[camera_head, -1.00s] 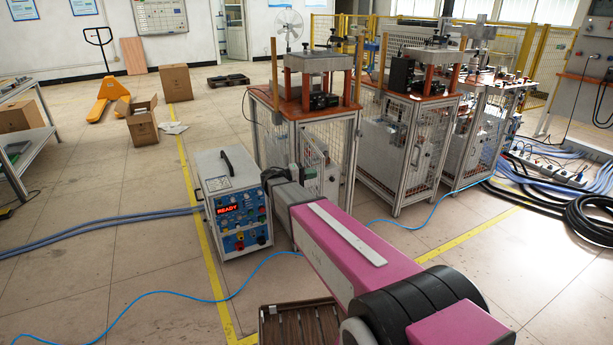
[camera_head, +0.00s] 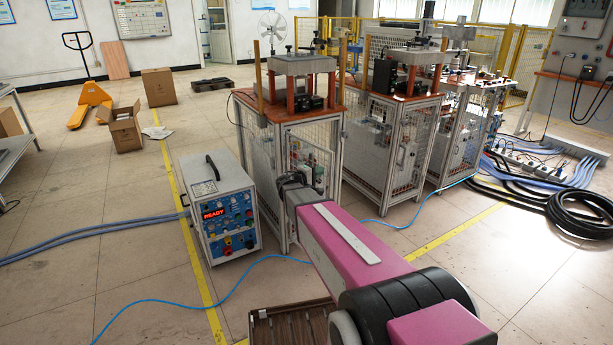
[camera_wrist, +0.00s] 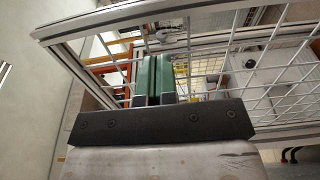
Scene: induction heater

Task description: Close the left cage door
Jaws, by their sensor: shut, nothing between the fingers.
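The left cage (camera_head: 268,165) is the nearest of the caged stands in the head view, with an aluminium frame and wire mesh. My gripper (camera_wrist: 153,62) shows in the wrist view with its two green fingers together and nothing between them. They lie against a framed wire-mesh panel (camera_wrist: 205,72) that looks like the cage door; I cannot tell whether they touch it. In the head view my wrist is in front of the cage's lower front and hides part of it. The door's opening angle is not clear.
A heater unit (camera_head: 221,208) reading READY stands left of the cage. Two more caged stands (camera_head: 385,140) are to the right. A blue cable (camera_head: 262,262) crosses the floor, and a brown slatted object (camera_head: 285,325) lies at the bottom. Floor at left is mostly open.

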